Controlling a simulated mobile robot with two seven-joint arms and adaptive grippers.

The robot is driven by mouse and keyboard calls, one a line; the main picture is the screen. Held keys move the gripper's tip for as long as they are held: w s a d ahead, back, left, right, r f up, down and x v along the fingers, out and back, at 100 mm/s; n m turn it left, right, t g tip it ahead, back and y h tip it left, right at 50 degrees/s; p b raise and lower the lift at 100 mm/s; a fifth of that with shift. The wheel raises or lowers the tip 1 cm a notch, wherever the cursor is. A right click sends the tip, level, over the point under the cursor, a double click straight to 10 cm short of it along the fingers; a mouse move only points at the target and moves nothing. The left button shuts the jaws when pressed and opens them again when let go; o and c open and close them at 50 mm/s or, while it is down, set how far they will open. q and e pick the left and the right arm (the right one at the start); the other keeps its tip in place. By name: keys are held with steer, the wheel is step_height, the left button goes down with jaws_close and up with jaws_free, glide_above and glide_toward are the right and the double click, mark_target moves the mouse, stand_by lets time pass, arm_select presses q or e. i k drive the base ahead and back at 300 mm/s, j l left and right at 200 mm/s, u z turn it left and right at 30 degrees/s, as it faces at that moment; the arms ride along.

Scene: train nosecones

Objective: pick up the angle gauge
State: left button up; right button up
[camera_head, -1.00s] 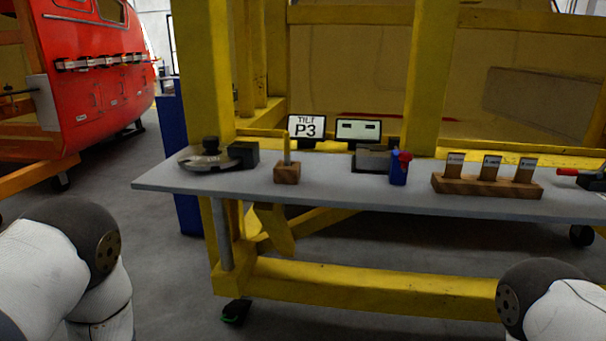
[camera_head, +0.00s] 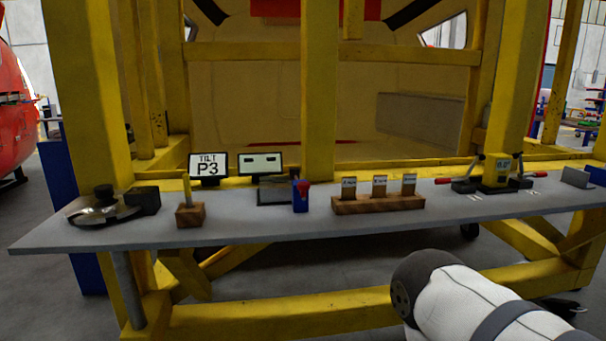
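A small blue item with a red part (camera_head: 301,195) stands upright near the bench middle. Part of my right arm shows at the lower right, below the bench front. Neither of my grippers is in view.
The front bench strip is mostly clear.

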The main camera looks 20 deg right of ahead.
mark_target(497, 165)
steer(key=z, duration=1.65)
steer(key=i+l+u, duration=0.3)
steer(key=l+u, duration=0.3)
steer(key=i+l+u, duration=0.15)
steer(key=l+u, duration=0.15)
steer(key=l, duration=0.2)
